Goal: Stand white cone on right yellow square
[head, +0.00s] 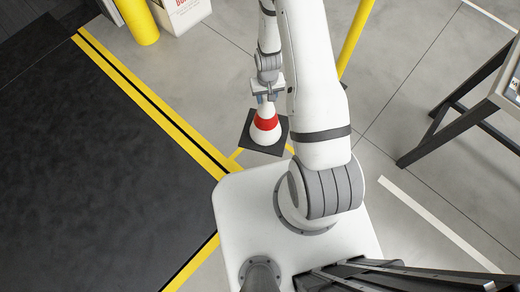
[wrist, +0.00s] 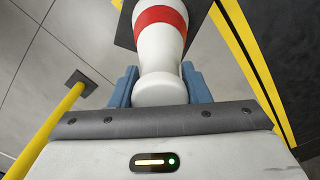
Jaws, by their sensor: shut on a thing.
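The white cone (head: 266,135) has a red band and a black square base, and it looks upright in the head view. My gripper (head: 265,97) is shut on the cone's top from above. In the wrist view the cone (wrist: 160,50) sits between the blue fingers of my gripper (wrist: 160,88). A yellow floor marking (head: 237,153) shows beside the cone's base, partly hidden by the base and my body. I cannot tell whether the base touches the floor, or whether this marking is the right yellow square.
A yellow post (head: 356,38) stands behind my arm, and another yellow post (head: 138,20) stands at the top left beside a white box (head: 181,12). A dark dock area (head: 90,170) with a yellow edge line (head: 150,100) lies left. A table (head: 470,100) stands right.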

